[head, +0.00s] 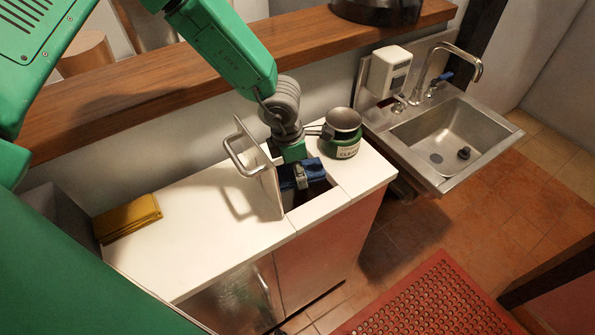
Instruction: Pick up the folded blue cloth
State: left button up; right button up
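The blue cloth (315,170) shows as a dark blue patch at the mouth of a square opening in the white counter. My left gripper (302,182) points down at the opening, with a grey finger against the blue cloth and blue on both sides of it. The finger gap and the lower part of the cloth are hidden, so I cannot tell whether the gripper is shut on the cloth. My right gripper is not in view.
A raised lid (262,172) with a metal handle stands left of the opening. A sink (450,135) is at right.

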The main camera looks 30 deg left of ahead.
pick_arm(q)
jog(key=shift+a+f, duration=0.1)
jog(key=shift+a, duration=0.4)
jog(key=shift+c, duration=0.5)
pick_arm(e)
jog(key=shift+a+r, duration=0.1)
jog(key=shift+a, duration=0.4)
pick_arm(q)
jog(key=shift+w+r, duration=0.1)
jog(key=shift+r, duration=0.3)
notch_tip(320, 180, up, 27)
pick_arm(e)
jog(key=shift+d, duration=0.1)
pick_arm(q)
jog(key=shift+d+r, duration=0.1)
send_over(290, 165)
notch_tip(290, 165, down, 16)
jog(key=r, duration=0.1)
notch_tip(290, 165, down, 7)
jog(key=b, duration=0.6)
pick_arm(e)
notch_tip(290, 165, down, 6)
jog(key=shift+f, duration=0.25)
